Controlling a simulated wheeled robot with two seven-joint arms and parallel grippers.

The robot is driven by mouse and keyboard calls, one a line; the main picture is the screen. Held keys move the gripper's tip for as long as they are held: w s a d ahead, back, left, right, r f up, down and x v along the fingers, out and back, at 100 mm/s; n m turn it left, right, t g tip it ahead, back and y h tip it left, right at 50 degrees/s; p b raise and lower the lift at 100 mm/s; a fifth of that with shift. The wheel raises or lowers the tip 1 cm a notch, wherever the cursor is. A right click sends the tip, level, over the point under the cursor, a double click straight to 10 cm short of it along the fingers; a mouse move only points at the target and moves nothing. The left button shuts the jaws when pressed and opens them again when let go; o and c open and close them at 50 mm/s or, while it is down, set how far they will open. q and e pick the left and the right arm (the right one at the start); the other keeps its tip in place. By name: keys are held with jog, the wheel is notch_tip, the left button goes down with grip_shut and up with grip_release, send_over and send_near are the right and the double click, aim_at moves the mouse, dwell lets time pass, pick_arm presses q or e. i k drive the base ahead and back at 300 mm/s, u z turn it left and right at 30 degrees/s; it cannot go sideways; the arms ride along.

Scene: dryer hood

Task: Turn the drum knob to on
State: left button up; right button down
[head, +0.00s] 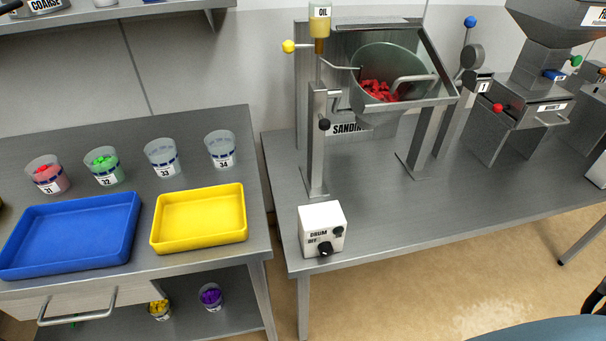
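The drum control box (321,222) is a small white box near the front left corner of the right-hand metal table. Its front reads "DRUM" and "OFF". The black drum knob (325,249) sits low on that front, beside the word "OFF". A smaller dark round part (338,231) is above it to the right. The drum (382,70) is a tilted greenish-grey vessel holding red pieces, mounted in a frame behind the box. Neither gripper can be made out in the head view, and nothing is seen touching the knob.
A post with an oil bottle (319,20) and a yellow-ended lever (289,46) stands behind the box. The left table holds a blue tray (70,236), a yellow tray (200,218) and several cups. The tabletop right of the box is clear. An unidentified dark shape shows at the right edge.

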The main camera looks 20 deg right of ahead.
aim_at(326, 249)
jog(key=z, duration=1)
jog(key=k, duration=1.2)
jog(key=u, duration=0.65)
jog(key=i, duration=1.4)
jog(key=z, duration=0.7)
